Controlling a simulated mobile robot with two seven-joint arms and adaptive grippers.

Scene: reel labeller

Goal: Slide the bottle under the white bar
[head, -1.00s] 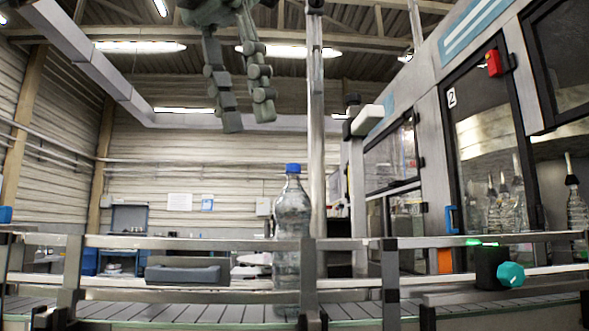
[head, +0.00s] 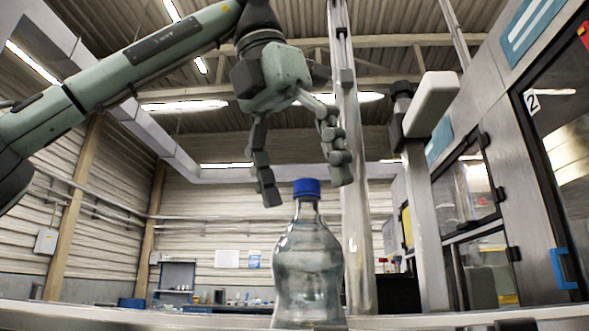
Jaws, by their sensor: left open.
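A clear bottle with a blue cap (head: 308,250) stands upright behind the near metal rail in the head view; its base is hidden. The white bar (head: 431,104) sits on an upright post to the right of the bottle and higher than its cap. My left gripper (head: 306,192) comes in from the upper left and points down. Its fingers are open, one on each side of the bottle's cap in the picture. I cannot tell how far apart in depth they are, and no contact is clear. My right gripper is not in view.
The metal guard rail (head: 180,318) runs across the front. A tall metal post (head: 357,210) stands just behind the bottle. The machine with glass doors (head: 480,190) fills the right side. The space left of the bottle looks clear.

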